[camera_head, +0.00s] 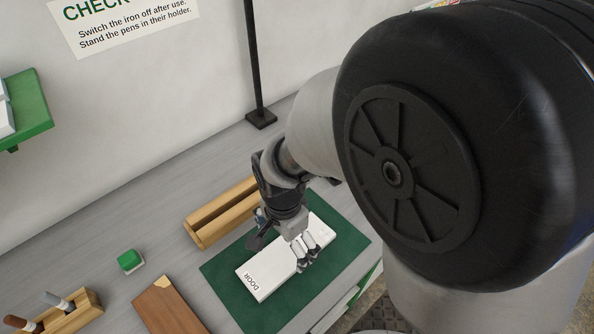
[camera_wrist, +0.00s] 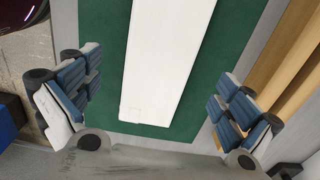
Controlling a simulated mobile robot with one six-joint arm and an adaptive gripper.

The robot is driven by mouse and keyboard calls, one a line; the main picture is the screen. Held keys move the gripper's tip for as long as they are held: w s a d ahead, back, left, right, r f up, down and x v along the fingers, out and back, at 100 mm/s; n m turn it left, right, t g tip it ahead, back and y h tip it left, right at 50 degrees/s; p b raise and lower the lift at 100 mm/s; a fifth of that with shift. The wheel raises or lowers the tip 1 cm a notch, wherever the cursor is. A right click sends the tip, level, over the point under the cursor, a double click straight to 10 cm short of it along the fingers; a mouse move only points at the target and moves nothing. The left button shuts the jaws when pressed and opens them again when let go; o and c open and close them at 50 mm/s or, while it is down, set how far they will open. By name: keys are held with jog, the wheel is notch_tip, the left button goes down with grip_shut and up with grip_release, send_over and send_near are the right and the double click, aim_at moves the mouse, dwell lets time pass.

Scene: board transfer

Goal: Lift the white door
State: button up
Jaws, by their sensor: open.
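The white door (camera_head: 260,277) is a long flat white board with the word DOOR near one end. It lies on a dark green mat (camera_head: 228,281) on the bench. In the wrist view the door (camera_wrist: 168,60) runs between the fingers from the top edge to the lower middle, over the green mat (camera_wrist: 232,60). My gripper (camera_head: 290,247) is above the door in the head view and hides part of it. In the wrist view my gripper (camera_wrist: 155,105) is open, with one finger pad set on each side of the door and a gap to both.
A wooden slotted holder (camera_head: 222,212) stands behind the mat, close to my gripper; it shows at right in the wrist view (camera_wrist: 285,70). A green-and-white block (camera_head: 130,261), a brown board (camera_head: 168,309) and a pen holder (camera_head: 75,314) are at left. A black post (camera_head: 255,65) stands behind.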

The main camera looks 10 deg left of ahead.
aim_at(287, 252)
notch_tip(287, 252, down, 5)
jog(key=shift+w+r+b, duration=0.1)
jog(key=shift+r+b, duration=0.05)
jog(key=shift+b, duration=0.85)
jog(key=shift+r, duration=0.1)
jog(key=shift+c, duration=0.5)
jog(key=c, duration=1.2)
